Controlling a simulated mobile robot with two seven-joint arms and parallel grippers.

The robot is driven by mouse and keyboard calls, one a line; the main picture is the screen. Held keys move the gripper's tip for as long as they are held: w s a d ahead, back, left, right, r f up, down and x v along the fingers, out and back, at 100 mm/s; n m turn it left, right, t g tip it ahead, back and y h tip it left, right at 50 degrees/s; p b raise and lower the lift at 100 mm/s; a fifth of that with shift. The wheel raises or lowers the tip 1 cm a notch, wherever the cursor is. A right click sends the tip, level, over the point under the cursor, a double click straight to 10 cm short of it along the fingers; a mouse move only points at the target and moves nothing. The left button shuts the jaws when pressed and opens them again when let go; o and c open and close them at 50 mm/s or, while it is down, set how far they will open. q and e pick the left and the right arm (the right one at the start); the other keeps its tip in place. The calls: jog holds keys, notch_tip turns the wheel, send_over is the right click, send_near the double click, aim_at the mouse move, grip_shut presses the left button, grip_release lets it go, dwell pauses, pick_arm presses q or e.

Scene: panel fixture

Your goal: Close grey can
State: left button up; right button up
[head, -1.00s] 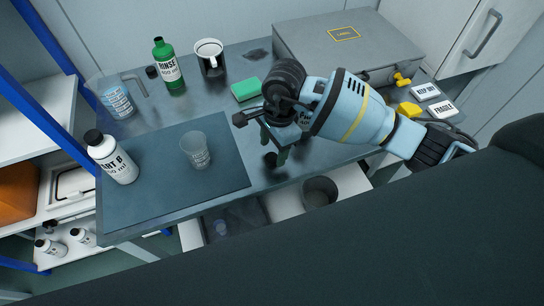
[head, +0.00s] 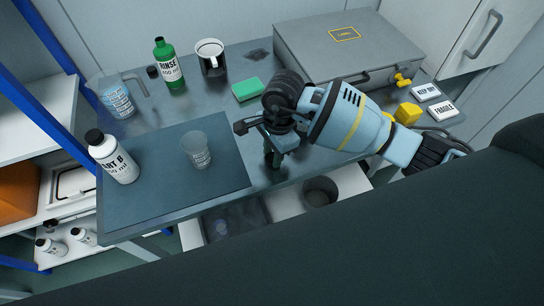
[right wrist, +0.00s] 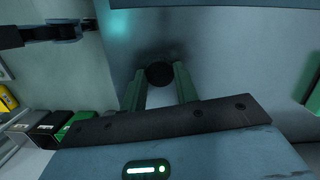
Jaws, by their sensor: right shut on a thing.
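My right gripper (head: 273,160) hangs over the front edge area of the bench in the head view, right of the dark mat. In the right wrist view its two green fingers are shut on a small round black cap (right wrist: 159,74), which sits between the tips. I cannot pick out the grey can; part of the bench behind my right gripper and arm is hidden. My left gripper is not in view.
A clear beaker (head: 195,150) and a white PART B bottle (head: 112,158) stand on the mat (head: 170,200). A green sponge (head: 247,90), a dark mug (head: 211,58), a green RINSE bottle (head: 168,65) and a jug (head: 117,98) stand behind. A grey case (head: 345,45) is at the back right.

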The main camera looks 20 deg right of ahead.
aim_at(271, 159)
jog(key=shift+r, duration=0.1)
jog(key=shift+r, duration=0.6)
notch_tip(271, 159, up, 2)
jog(key=shift+s+r, duration=0.15)
jog(key=s+a+r, duration=0.1)
jog(key=s, duration=1.4)
jog(key=shift+s+r+b, duration=0.15)
jog(key=shift+s+b, duration=0.2)
jog(key=shift+a, duration=0.1)
